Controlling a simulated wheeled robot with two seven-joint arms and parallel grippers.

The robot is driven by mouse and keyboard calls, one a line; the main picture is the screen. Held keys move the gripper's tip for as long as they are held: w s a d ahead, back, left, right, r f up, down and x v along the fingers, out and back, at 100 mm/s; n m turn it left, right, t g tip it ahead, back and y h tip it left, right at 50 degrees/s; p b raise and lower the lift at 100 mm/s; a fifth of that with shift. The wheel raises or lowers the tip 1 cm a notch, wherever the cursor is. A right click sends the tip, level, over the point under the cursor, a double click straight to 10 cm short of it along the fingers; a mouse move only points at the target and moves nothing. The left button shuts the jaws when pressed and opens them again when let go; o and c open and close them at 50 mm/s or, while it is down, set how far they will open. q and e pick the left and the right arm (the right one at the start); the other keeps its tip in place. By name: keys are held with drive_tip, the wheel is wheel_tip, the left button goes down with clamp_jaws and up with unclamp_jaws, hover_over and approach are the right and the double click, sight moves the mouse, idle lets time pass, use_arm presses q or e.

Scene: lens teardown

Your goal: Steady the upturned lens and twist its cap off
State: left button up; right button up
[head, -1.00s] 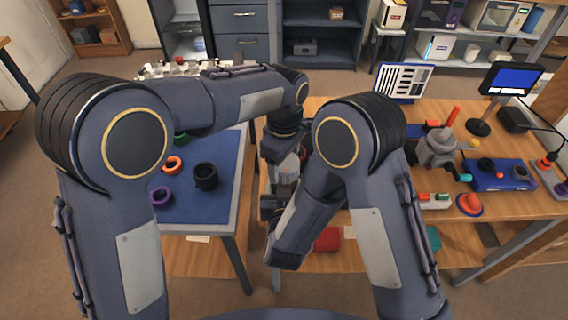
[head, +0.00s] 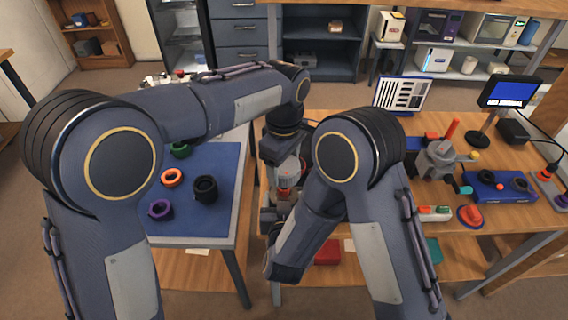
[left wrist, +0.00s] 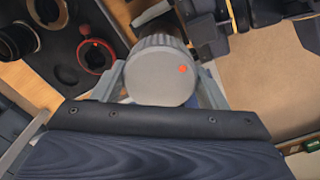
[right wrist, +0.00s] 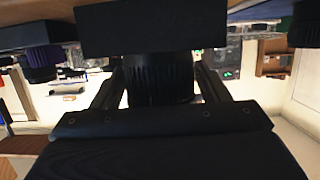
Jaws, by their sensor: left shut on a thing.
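A grey ribbed cap with an orange dot (left wrist: 160,75) is between the fingers of my left gripper (left wrist: 162,68), which is shut on it. In the head view the grey cap (head: 289,170) shows below my left wrist. In the right wrist view, a black ribbed lens barrel (right wrist: 160,82) lies between the fingers of my right gripper (right wrist: 160,68). I cannot tell whether both fingers touch it. In the head view my right arm hides most of that hand and the lens.
A dark holder with a red ring (left wrist: 95,55) is beside the cap. A blue mat (head: 222,165) on the left table carries several coloured rings and a black ring (head: 205,190). The right bench holds a grey fixture (head: 437,160), a blue box (head: 495,185) and a monitor (head: 510,92).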

drive_tip(key=shift+o, duration=1.2)
drive_tip(key=shift+s, duration=0.1)
drive_tip(key=r+v, duration=0.2)
drive_tip(key=v, duration=0.7)
